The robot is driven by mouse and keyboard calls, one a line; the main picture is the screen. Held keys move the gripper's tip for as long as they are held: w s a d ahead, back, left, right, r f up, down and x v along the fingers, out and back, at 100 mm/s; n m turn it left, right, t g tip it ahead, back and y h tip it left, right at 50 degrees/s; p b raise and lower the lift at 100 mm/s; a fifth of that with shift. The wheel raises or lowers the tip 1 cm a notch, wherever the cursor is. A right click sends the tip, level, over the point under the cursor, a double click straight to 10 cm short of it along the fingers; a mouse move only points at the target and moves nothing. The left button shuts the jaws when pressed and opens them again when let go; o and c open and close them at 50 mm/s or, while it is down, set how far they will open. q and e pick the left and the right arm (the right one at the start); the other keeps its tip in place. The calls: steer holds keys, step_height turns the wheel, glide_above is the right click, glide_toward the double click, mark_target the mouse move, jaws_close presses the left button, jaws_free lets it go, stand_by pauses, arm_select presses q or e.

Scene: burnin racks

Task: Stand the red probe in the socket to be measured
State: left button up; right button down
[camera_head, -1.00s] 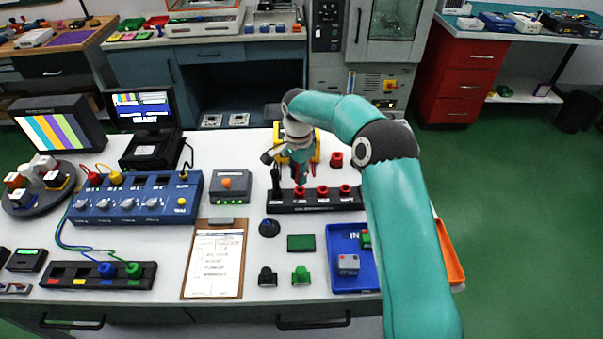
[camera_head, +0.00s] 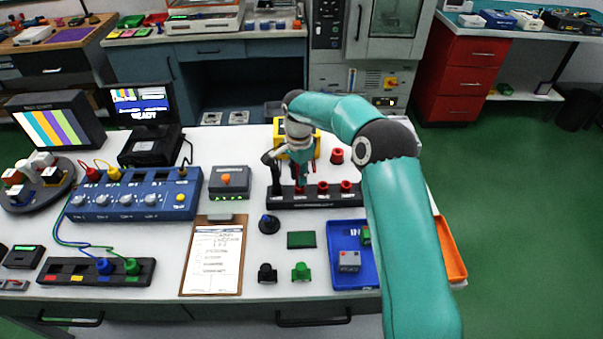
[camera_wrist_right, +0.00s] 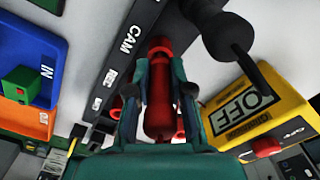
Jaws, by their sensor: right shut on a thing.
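My right gripper (camera_wrist_right: 160,80) is shut on the red probe (camera_wrist_right: 158,115), which lies between its fingers in the wrist view. In the head view the right gripper (camera_head: 300,180) is over the left part of a black socket strip (camera_head: 318,204). The strip carries a row of red pieces, one of them a red piece (camera_head: 346,186) at its right end. In the wrist view the lettered strip (camera_wrist_right: 118,55) runs just beside the fingertips. The fingers hide the probe's lower end, so I cannot tell whether it is in a socket. My left gripper is not in view.
A dark upright post (camera_head: 276,182) stands at the strip's left end. A yellow box (camera_wrist_right: 258,108) with an OFF sign is close to the gripper. A loose red piece (camera_head: 337,156) stands behind the strip. A blue tray (camera_head: 340,274) lies in front, right.

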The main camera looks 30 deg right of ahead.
steer(key=shift+f+b, duration=0.55)
steer(key=shift+f, duration=0.2)
steer(key=c, duration=1)
jaws_free()
steer(key=shift+o, duration=0.2)
steer(key=shift+r, duration=0.15)
step_height(320, 180, up, 12)
steer(key=shift+f, duration=0.15)
steer(key=shift+f, duration=0.1)
